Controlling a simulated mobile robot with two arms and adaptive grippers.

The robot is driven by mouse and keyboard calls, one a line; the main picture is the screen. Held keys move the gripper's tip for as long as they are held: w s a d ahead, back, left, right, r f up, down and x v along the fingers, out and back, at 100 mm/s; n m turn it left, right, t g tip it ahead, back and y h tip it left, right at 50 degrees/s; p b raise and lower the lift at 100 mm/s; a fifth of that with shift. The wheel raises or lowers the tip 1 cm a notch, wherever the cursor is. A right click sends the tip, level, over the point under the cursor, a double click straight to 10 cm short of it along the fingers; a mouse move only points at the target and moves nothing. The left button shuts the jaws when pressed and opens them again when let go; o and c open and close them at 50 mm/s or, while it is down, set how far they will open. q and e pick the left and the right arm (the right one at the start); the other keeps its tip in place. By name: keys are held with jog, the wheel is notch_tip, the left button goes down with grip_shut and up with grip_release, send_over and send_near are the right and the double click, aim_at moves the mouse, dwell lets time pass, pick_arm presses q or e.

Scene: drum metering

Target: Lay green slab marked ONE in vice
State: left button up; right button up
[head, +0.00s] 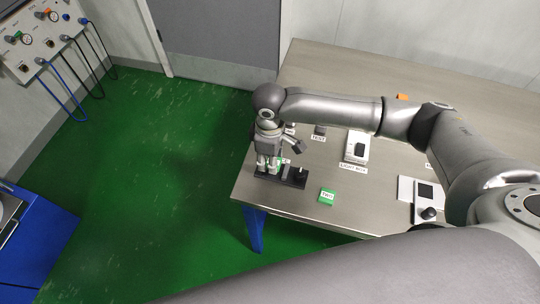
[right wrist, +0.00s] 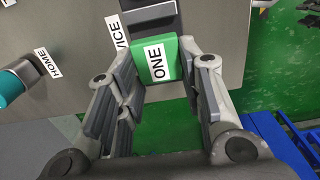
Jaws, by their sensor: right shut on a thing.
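The green slab marked ONE (right wrist: 160,58) is between the fingertips of my right gripper (right wrist: 158,72) in the right wrist view. The fingers are shut on its two sides. In the head view, my right gripper (head: 268,162) points down at the table's left corner, with a bit of green beside its fingers. A dark vice (head: 294,180) lies there under and beside the fingers. In the right wrist view, a dark grey block (right wrist: 150,18) lies just beyond the slab, beside the VICE label. I cannot tell whether the slab rests in the vice. My left gripper is out of view.
A green slab marked TWO (head: 327,196) lies on the metal table (head: 300,212), right of the vice. A white light box (head: 357,147) and a device with a dark screen (head: 428,193) stand farther right. The table's left edge is close to my gripper, with green floor beyond.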

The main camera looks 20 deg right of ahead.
jog(key=shift+f, duration=0.4)
jog(key=shift+f, duration=0.45)
jog(key=shift+f, duration=0.1)
jog(key=o, duration=0.9)
